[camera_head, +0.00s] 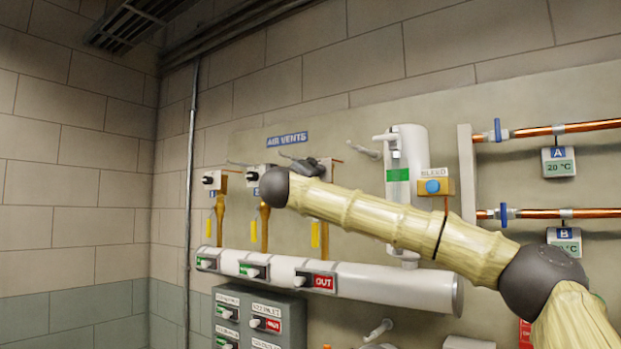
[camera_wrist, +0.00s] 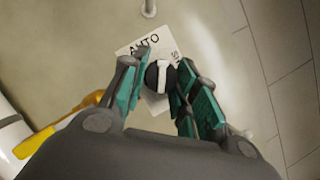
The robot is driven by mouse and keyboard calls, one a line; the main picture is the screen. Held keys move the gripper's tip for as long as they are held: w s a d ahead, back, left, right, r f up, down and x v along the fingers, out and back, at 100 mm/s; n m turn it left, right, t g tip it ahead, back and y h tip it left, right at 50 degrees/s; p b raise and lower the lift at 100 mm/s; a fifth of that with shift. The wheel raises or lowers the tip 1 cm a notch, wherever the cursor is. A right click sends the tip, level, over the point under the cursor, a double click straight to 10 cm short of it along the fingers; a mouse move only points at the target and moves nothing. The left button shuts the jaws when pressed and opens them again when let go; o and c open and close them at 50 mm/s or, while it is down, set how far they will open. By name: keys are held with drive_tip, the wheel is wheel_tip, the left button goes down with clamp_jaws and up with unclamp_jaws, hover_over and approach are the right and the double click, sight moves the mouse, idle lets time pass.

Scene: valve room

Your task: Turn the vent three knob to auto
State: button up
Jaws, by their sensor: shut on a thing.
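The vent knob is black with a white bar (camera_wrist: 162,77) and sits on a white label plate (camera_wrist: 128,50) in the wrist view. The plate is tilted in that picture. AUTO is printed along its upper edge, and more lettering on its right side is partly covered. My gripper (camera_wrist: 158,78) has its teal-padded fingers on either side of the knob and is shut on it. The white bar runs roughly up and down in the picture; I cannot tell which mark it points to. In the head view my gripper (camera_head: 304,166) and arm hide the third vent's knob under the AIR VENTS sign (camera_head: 287,139).
Two other vent knobs (camera_head: 208,180) (camera_head: 252,176) are left of my gripper. A white horizontal pipe (camera_head: 400,289) with OUT-style tags runs below. A grey cabinet (camera_head: 250,305) stands under it. A white cylinder (camera_head: 411,150) and the BLEED box (camera_head: 443,187) are to the right.

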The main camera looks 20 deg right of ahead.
drive_tip(key=shift+r+n+g+y+p, duration=0.15)
drive_tip(key=shift+n+y+p, duration=0.35)
drive_tip(key=shift+n, duration=0.7)
drive_tip(key=shift+n+g+y+p, duration=0.2)
drive_tip(key=shift+n+y+p, duration=0.25)
drive_tip(key=shift+n, duration=0.75)
drive_tip(key=shift+r+n+g+y+p, duration=0.15)
drive_tip(key=shift+n+y+p, duration=0.35)
drive_tip(key=shift+n, duration=0.7)
drive_tip(key=shift+f, duration=0.15)
drive_tip(key=o, duration=1)
drive_tip(key=v, duration=1.2)
drive_tip(key=shift+f, duration=0.2)
